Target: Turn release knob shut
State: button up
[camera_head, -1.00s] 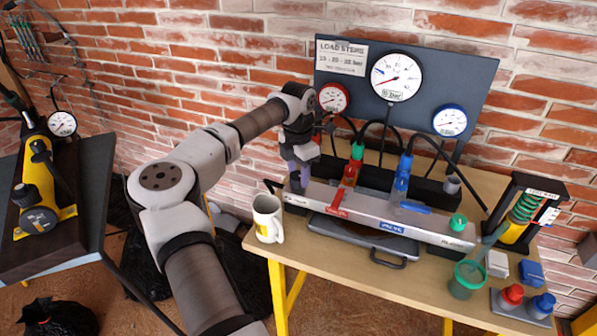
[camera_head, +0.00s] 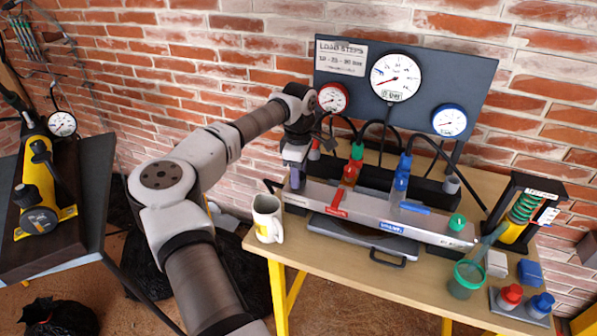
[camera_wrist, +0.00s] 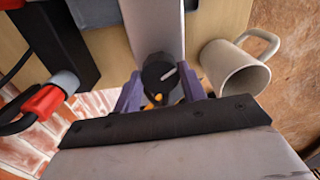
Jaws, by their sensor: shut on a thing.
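The release knob (camera_wrist: 159,73) is a black round knob with a white pointer line, at the near end of a grey metal block (camera_wrist: 153,28) in the wrist view. My gripper (camera_wrist: 161,88) has a purple finger on each side of it and is shut on it. The pointer line slants up to the right. In the head view, my gripper (camera_head: 296,178) is at the left end of the long grey block (camera_head: 446,235), pointing down. The knob is hidden there by my fingers.
A white mug (camera_head: 267,220) stands close to my gripper, at the table's left edge. Red (camera_head: 338,203) and blue (camera_head: 415,208) lever handles lie along the block. A gauge panel (camera_head: 440,85) stands behind. A green cup (camera_head: 466,280) is at the right.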

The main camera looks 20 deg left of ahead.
jog(key=m, duration=0.6)
jog(key=shift+m, duration=0.3)
dwell(0.4)
jog(key=o, duration=1)
notch_tip(320, 180, up, 14)
jog(key=shift+f+b, duration=0.1)
jog(key=shift+b, duration=0.85)
